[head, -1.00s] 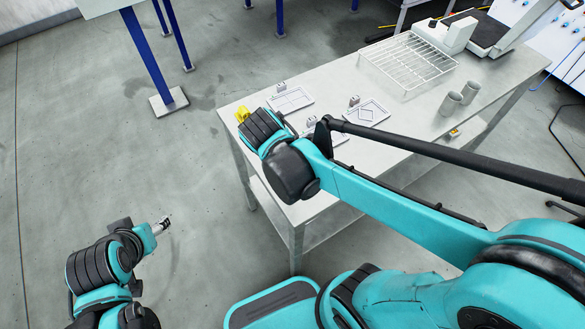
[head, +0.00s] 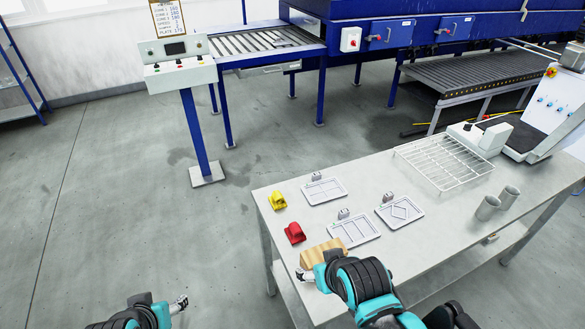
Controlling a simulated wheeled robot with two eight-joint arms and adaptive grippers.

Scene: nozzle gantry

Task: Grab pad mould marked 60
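Three flat grey pad moulds lie on the table: one at the back left (head: 323,190), one in front (head: 353,230) and one at the right (head: 400,211) with a diamond pattern. Each has a small grey tag block behind it; the numbers are too small to read. My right gripper (head: 305,275) is low at the table's front left edge, beside a ridged wooden block (head: 324,252); its fingers are mostly hidden by my wrist. My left gripper (head: 180,303) is off the table at the lower left, over the floor, small and unclear.
A yellow object (head: 278,201) and a red object (head: 294,233) stand on the table's left side (head: 268,220). A wire rack (head: 443,163) and two grey cups (head: 487,208) stand to the right. A control post (head: 196,140) and a blue conveyor machine are behind.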

